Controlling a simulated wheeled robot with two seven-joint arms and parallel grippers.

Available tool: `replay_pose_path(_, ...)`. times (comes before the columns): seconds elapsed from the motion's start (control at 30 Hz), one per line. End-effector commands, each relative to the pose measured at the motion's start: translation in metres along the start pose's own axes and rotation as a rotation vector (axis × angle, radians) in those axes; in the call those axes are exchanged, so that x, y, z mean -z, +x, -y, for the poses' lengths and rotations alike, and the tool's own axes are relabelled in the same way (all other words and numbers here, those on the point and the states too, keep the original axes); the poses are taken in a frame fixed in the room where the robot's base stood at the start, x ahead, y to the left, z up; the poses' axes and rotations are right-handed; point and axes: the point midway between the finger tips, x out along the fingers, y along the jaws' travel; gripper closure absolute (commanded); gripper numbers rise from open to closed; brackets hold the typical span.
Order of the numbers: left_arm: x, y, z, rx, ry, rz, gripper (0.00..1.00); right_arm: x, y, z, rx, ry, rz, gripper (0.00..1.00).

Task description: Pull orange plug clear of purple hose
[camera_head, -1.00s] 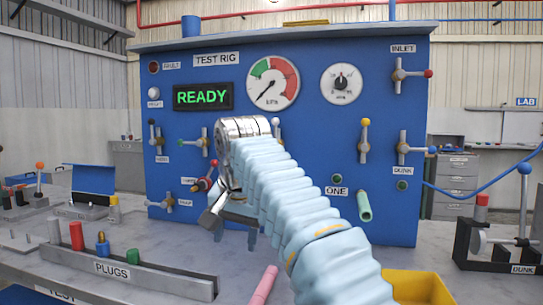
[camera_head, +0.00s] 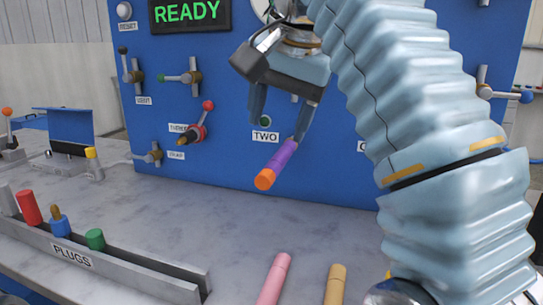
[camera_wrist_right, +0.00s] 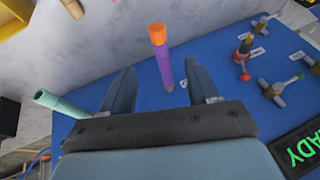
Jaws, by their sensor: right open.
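The purple hose (camera_head: 281,160) sticks out from the blue panel near the TWO label and slants down to the left. The orange plug (camera_head: 264,180) sits in its free end. In the right wrist view, the orange plug (camera_wrist_right: 157,34) tops the purple hose (camera_wrist_right: 165,70), beyond the fingertips and roughly between them. My right gripper (camera_head: 280,132) is open and empty, its fingers pointing down by the hose; in the head view one fingertip overlaps the hose's upper end. Whether it touches cannot be told. It also shows in the right wrist view (camera_wrist_right: 160,75). My left gripper is not in view.
A PLUGS rack (camera_head: 110,264) with several coloured plugs stands at lower left. A pink hose (camera_head: 273,280) and a tan hose (camera_head: 335,286) stick up at the bottom. A red-knobbed valve (camera_head: 195,133) is left of the purple hose. A green hose (camera_wrist_right: 62,103) shows in the wrist view.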

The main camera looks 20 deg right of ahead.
Motion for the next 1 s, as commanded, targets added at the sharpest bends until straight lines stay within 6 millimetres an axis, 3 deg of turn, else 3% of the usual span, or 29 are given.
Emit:
replay_pose_path(0.17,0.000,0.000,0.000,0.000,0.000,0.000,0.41,0.000,0.015,-0.003,0.005,0.008,0.003,0.40)
replay_pose_path(0.6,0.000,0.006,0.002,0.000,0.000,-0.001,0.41,0.000,0.102,-0.003,0.004,0.008,0.002,0.40)
replay_pose_path(0.8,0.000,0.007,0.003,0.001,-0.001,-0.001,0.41,0.001,0.119,-0.002,0.006,0.007,0.001,0.40)
replay_pose_path(1.0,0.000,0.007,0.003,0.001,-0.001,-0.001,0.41,0.001,0.122,-0.002,0.006,0.007,0.000,0.40)
